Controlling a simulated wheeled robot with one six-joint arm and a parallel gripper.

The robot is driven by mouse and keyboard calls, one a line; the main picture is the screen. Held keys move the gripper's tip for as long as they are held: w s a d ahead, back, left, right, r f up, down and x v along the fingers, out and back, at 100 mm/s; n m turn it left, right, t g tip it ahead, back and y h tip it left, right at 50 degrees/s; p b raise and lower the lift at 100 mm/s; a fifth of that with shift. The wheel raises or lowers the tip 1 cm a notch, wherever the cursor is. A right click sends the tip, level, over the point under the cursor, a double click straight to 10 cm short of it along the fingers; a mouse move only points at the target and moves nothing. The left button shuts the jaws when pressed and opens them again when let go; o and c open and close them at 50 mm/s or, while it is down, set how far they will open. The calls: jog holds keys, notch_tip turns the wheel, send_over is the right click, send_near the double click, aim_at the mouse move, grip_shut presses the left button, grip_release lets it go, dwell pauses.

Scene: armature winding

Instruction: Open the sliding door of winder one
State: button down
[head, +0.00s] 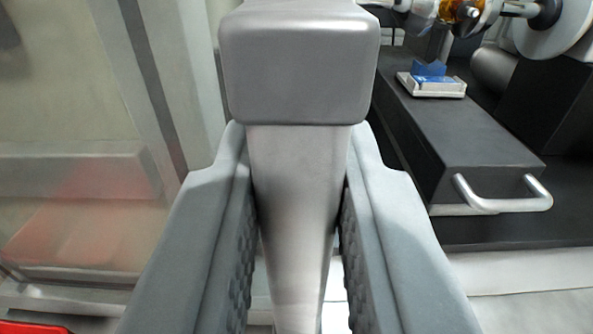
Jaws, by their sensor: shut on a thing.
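A brushed-metal door handle (298,66) stands upright in the middle of the head view, with a thick block at its top and a narrower bar below. My gripper (298,170) is shut on that bar, one grey ribbed finger on each side. The sliding door (75,110) appears on the left as a hazy see-through panel with a pale metal frame (180,75). To the right of the handle the winder's inside shows without a panel in front. The handle and fingers hide where the handle joins the door.
Inside the winder at right is a black slide (450,125) with a silver bar handle (510,200). A blue piece (430,70) sits on a small white base (432,87) on top. A spindle with a pale disc (553,25) is above. A red thing (35,327) shows at bottom left.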

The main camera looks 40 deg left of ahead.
jog(key=shift+s+a, duration=0.1)
jog(key=c, duration=1.3)
grip_release()
jog(key=shift+s, duration=0.1)
jog(key=v, duration=1.7)
jog(key=shift+s, duration=0.15)
